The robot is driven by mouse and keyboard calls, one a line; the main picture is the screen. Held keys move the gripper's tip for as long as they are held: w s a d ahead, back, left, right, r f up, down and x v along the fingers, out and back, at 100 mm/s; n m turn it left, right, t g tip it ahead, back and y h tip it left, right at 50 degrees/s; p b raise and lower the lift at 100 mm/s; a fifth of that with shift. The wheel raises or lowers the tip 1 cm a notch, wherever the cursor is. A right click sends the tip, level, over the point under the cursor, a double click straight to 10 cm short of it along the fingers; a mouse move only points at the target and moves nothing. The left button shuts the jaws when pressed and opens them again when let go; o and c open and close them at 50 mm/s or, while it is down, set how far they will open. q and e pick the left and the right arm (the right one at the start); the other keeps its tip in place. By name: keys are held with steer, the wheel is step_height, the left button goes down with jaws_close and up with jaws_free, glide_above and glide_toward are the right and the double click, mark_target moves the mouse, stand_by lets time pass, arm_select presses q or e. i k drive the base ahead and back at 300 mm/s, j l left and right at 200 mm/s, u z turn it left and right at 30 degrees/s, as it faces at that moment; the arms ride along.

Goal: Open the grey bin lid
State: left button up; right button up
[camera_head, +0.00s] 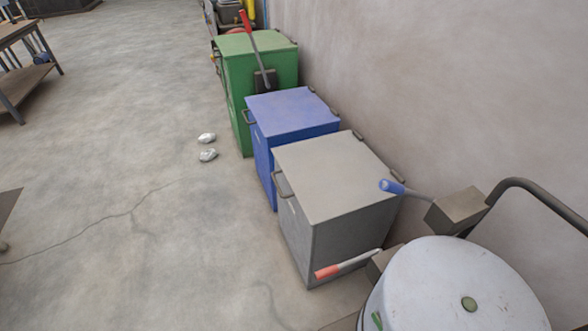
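The grey bin (312,236) stands against the wall, right of centre. Its flat lid (335,175) is shut. A dark handle (283,184) is on the bin's left side near the lid's edge. Hinge-like fittings (358,134) show on the lid's wall side. Neither of my grippers is in view.
A blue bin (292,112) and a green bin (236,75) stand beyond it, lids shut. A round white-topped drum (455,290) and levers with blue (392,187) and red (328,272) grips are at near right. Two whitish lumps (207,146) lie on otherwise open floor at left.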

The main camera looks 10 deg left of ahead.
mark_target(331, 176)
steer(key=i+j+z, duration=0.4)
steer(key=j, duration=0.25)
steer(key=i+j+z, duration=0.1)
steer(key=j+z, duration=0.3)
steer(key=j, duration=0.3)
steer(key=i+j+z, duration=0.1)
steer(key=j+z, duration=0.3)
steer(key=j, duration=0.35)
steer(key=j+z, duration=0.45)
steer(key=j, duration=0.35)
